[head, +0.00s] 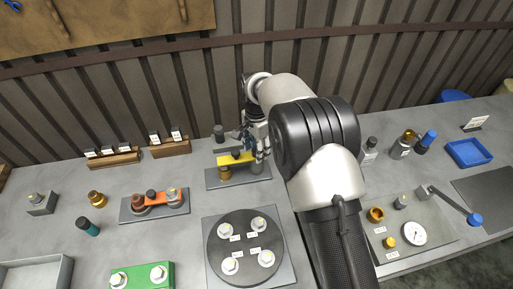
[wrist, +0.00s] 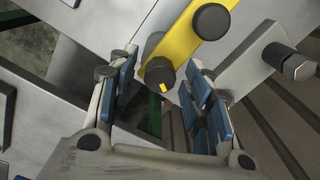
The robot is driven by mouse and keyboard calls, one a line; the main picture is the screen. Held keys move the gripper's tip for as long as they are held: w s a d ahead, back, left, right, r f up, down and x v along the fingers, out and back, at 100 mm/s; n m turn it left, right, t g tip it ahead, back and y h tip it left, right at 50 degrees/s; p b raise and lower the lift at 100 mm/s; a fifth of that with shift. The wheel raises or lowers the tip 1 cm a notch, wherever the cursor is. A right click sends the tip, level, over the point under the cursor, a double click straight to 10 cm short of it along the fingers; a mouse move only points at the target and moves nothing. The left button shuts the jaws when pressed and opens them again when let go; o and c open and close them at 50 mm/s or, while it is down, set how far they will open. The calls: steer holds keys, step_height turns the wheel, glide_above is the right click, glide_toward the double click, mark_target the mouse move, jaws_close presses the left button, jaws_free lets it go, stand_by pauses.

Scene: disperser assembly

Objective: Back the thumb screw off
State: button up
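A yellow bar (head: 236,158) sits on a fixture with a dark base plate in the head view. In the wrist view the yellow bar (wrist: 187,38) runs diagonally and carries a dark round knob (wrist: 211,21) on its face. A dark knurled knob with a yellow mark, seemingly the thumb screw (wrist: 159,76), is at the bar's lower end. My gripper (wrist: 163,62) has its blue-padded fingers on either side of this knob, with gaps visible; it is open. In the head view my gripper (head: 258,140) is at the fixture's right end, and my arm partly hides it.
A metal bracket with a dark-collared bolt (wrist: 280,57) stands close to the right finger. A black disc (head: 246,247) with several bolts lies in front of the fixture. An orange-bar fixture (head: 154,196) is to the left. A gauge plate (head: 414,234) is at right.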

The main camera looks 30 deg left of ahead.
steer(key=c, duration=0.9)
steer(key=shift+n, duration=0.3)
steer(key=n+p, duration=0.1)
steer(key=n, duration=0.2)
steer(key=shift+p, duration=0.3)
steer(key=n+p, duration=0.1)
steer(key=n, duration=1)
steer(key=shift+p, duration=0.35)
steer(key=n, duration=0.7)
